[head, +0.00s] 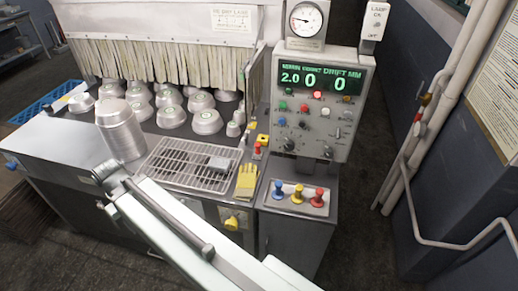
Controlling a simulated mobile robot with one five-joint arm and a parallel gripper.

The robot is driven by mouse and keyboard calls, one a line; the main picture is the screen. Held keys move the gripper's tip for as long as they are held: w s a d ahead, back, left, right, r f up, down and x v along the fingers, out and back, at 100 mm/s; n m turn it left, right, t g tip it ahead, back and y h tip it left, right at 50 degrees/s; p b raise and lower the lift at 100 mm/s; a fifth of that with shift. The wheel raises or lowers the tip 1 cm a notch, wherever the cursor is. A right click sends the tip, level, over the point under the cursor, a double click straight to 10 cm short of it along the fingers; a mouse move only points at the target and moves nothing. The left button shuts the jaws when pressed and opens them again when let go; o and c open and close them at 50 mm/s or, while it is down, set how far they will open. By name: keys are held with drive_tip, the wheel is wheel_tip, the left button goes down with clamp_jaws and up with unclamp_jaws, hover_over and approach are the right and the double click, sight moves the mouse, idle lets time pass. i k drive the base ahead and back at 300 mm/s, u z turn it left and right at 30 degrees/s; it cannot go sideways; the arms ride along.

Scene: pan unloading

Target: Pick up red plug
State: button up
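A red plug (318,198) stands upright at the right end of a small light tray (287,207) on the right part of the bench, below the control panel. A yellow plug (297,194) and a blue plug (278,190) stand to its left in the same row. A smaller red knob-like piece (257,149) stands further back, beside yellow parts. I cannot make out gripper fingers there. Nothing covers the red plug.
A yellow glove (246,181) lies between rack and plugs. A tall stack of metal pans (121,131) and several loose pans stand left and behind. The control panel (318,104) rises behind the plugs. Pipes (410,140) run at right.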

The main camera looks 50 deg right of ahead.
sight(257, 145)
drive_tip(key=i, duration=0.9)
drive_tip(key=u, duration=0.05)
